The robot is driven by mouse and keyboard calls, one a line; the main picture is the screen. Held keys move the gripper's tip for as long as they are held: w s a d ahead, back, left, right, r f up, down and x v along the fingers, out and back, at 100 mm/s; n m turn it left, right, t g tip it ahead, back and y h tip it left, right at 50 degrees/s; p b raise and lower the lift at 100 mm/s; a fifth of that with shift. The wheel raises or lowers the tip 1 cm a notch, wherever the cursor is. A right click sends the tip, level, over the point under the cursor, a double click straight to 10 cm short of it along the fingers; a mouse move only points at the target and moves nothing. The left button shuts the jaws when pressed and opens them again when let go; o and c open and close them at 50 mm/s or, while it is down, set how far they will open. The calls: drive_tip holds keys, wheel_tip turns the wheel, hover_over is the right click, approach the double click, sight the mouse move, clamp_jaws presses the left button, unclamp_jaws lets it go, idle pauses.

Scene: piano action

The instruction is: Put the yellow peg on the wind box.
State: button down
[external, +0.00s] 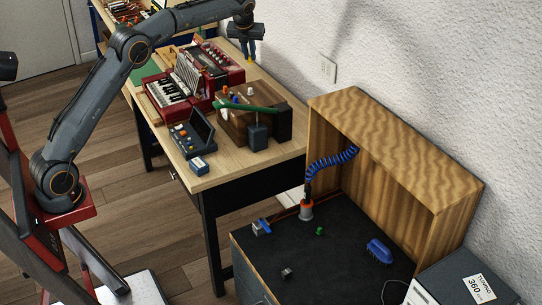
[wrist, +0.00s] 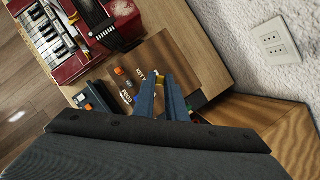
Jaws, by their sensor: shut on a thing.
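My gripper (external: 248,54) hangs in the air above the back of the workbench, fingers pointing down. It is shut on the yellow peg (external: 250,61), whose tip shows as a small yellow spot below the fingers. The wooden wind box (external: 234,124) stands on the workbench, lower in the external view than my gripper, with several small coloured pegs on top. In the wrist view the wind box (wrist: 198,62) lies beyond my fingers (wrist: 161,92), with an orange peg (wrist: 120,71) on it. The yellow peg is mostly hidden between the fingers there.
A green bar (external: 246,107) lies across the wind box, and a dark block (external: 258,136) stands before it. A red accordion (external: 178,90) is to the left. An open case (external: 193,134) sits at the front.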

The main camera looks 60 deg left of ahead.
drive_tip(key=s+a+p, duration=0.2)
drive_tip(key=s+a, duration=0.1)
drive_tip(key=a, duration=0.5)
drive_tip(key=shift+m, duration=0.3)
drive_tip(key=f, duration=0.3)
drive_tip(key=f+p, duration=0.1)
drive_tip(key=f, duration=0.6)
drive_tip(key=shift+w+f, duration=0.25)
drive_tip(key=shift+f, duration=0.15)
drive_tip(key=shift+f+p, duration=0.6)
drive_tip(key=shift+f, duration=1.5)
drive_tip(key=shift+f, duration=0.15)
drive_tip(key=c, duration=1.8)
unclamp_jaws()
